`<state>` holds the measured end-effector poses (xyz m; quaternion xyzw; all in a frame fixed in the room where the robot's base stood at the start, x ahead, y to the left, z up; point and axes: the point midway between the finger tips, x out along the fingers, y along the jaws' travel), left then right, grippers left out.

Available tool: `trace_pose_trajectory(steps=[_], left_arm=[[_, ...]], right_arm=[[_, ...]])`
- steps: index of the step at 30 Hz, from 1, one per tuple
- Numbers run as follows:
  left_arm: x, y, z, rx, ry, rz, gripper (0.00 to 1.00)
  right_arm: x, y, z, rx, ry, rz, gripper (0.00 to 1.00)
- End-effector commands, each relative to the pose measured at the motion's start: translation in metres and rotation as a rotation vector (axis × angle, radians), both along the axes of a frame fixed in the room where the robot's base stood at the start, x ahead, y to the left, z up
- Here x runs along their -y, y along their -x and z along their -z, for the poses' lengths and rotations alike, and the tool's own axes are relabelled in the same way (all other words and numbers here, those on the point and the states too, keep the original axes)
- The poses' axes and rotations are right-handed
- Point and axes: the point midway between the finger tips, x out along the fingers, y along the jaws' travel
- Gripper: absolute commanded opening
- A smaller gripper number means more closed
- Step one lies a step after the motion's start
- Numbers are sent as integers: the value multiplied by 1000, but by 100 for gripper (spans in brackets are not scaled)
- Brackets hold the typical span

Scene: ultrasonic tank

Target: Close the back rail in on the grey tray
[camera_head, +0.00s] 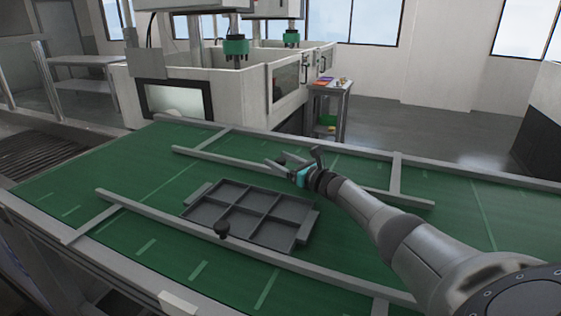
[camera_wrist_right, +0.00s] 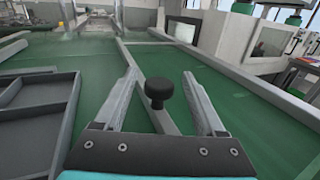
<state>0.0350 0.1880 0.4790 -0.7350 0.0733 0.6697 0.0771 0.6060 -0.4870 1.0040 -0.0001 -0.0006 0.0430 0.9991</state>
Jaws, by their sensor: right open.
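The grey tray (camera_head: 266,232), divided into compartments, lies on the green belt; part of it shows at left in the right wrist view (camera_wrist_right: 35,130). The back rail (camera_head: 217,159) is a long grey bar behind the tray, with a strip of bare belt between them. My right gripper (camera_head: 282,163) is over this rail. In the right wrist view its open fingers (camera_wrist_right: 159,72) stand either side of the rail's black knob (camera_wrist_right: 158,90); a gap shows on each side, and I cannot tell their height difference. My left gripper is out of view.
The front rail (camera_head: 150,211), with its own black knob (camera_head: 222,229), runs along the tray's near side. Fixed grey side edges border the belt. White tank housings (camera_head: 232,92) and a small stand (camera_head: 330,103) are behind it.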

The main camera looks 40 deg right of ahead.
Motion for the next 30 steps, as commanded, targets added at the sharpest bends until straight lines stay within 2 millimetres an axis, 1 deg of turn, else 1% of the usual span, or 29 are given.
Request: trace_pose_trajectory(steps=[5,8,14,30], left_arm=[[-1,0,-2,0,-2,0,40],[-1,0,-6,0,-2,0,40],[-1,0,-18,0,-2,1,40],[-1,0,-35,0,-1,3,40]], right_arm=[[1,3,1,-2,0,1,72],[2,9,1,-4,0,1,72],[3,27,-1,-3,0,0,72],[7,84,1,-4,0,0,72]])
